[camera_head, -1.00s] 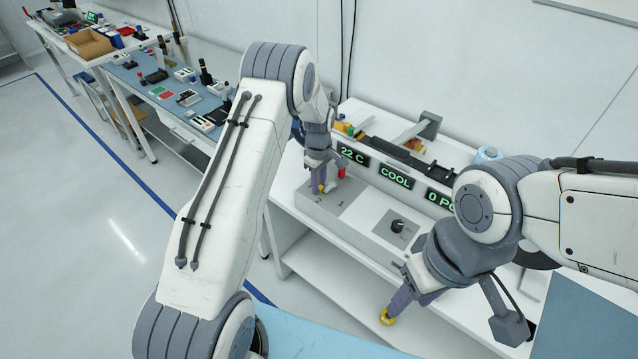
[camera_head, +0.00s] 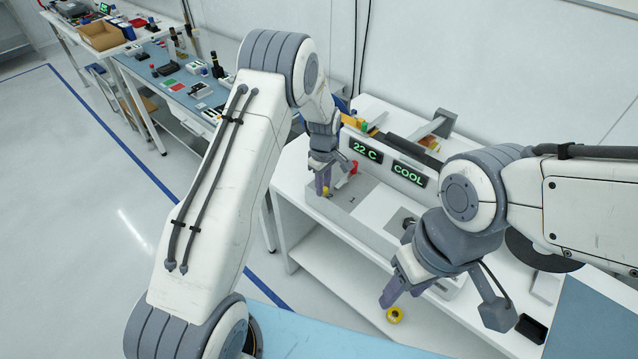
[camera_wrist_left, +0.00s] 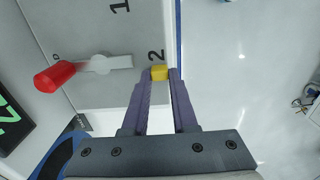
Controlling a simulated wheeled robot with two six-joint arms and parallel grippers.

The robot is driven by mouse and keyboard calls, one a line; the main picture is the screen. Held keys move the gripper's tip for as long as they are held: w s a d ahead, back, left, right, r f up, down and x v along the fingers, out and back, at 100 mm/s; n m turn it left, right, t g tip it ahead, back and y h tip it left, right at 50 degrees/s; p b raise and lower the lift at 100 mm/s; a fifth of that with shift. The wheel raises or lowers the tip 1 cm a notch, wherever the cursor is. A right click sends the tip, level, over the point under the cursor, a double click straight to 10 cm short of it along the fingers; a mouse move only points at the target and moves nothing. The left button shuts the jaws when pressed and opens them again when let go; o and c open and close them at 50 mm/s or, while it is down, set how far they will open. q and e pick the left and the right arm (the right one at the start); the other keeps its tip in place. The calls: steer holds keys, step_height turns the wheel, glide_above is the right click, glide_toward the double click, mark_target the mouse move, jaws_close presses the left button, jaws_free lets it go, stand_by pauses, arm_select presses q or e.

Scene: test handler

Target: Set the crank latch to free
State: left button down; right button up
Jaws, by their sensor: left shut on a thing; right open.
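The crank latch has a red knob (camera_head: 353,168) on the grey top of the handler. In the left wrist view its red knob (camera_wrist_left: 53,77) points left from a light grey lever (camera_wrist_left: 108,63). My left gripper (camera_head: 323,188) is beside the crank, apart from it, near the printed 2. It is shut on a small yellow block (camera_wrist_left: 159,72), which sits between the fingertips. My right gripper (camera_head: 390,292) is open, over the front of the handler bench.
Lit displays (camera_head: 409,173) reading 22 C and COOL stand behind the top. A dark knob (camera_head: 408,224) is partly behind my right arm. A yellow ring (camera_head: 395,315) shows below my right gripper. Another bench (camera_head: 180,75) with small parts stands at the left.

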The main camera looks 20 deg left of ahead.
arm_select(q)
steer(key=shift+s+a, duration=0.15)
steer(key=c, duration=0.8)
jaws_free()
steer(key=shift+o, duration=0.5)
steer(key=shift+s, duration=0.1)
steer(key=shift+r, duration=0.1)
